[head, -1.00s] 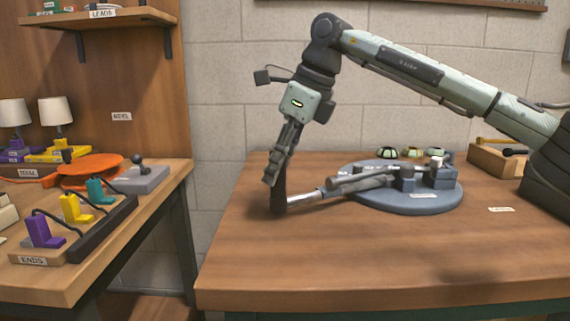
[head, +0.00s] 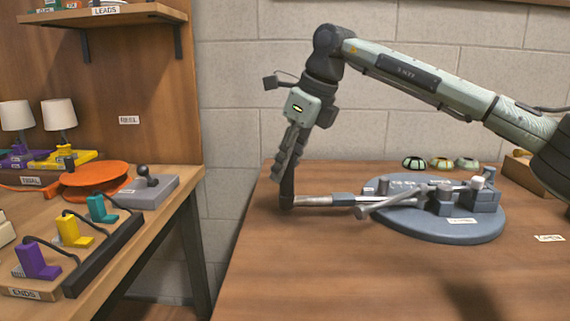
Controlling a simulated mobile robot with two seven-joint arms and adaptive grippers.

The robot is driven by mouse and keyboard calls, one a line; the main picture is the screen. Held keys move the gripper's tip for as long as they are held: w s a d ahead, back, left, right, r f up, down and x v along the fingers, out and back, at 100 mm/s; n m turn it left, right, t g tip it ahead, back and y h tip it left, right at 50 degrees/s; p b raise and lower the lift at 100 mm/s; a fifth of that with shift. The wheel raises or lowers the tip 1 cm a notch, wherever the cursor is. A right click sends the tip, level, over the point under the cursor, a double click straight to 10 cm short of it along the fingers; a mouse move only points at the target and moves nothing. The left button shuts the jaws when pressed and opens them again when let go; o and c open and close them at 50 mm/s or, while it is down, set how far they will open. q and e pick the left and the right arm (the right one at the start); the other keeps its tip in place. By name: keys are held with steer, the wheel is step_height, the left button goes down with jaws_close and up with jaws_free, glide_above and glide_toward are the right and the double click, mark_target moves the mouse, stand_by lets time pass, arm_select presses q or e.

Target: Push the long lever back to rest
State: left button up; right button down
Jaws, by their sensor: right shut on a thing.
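The long lever (head: 318,200) is a pale metal bar with a dark upright grip at its far end. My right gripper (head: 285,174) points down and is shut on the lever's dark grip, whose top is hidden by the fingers. A shorter grey lever (head: 378,207) on the same base crosses close in front of the long one. Dark pivot blocks (head: 440,203) stand on the base's right side. My left gripper is not in view.
Several striped green domes (head: 440,163) sit behind the base. A wooden box (head: 516,168) is at the back right. On the left table are an orange disc (head: 95,178), a grey joystick box (head: 150,190) and coloured lamp ends (head: 70,230). The right table's front is clear.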

steer(key=shift+d, duration=0.2)
steer(key=c, duration=1.2)
jaws_free()
steer(key=shift+d+r, duration=0.1)
steer(key=shift+r, duration=0.25)
steer(key=v, duration=1.1)
steer(key=shift+r, duration=0.15)
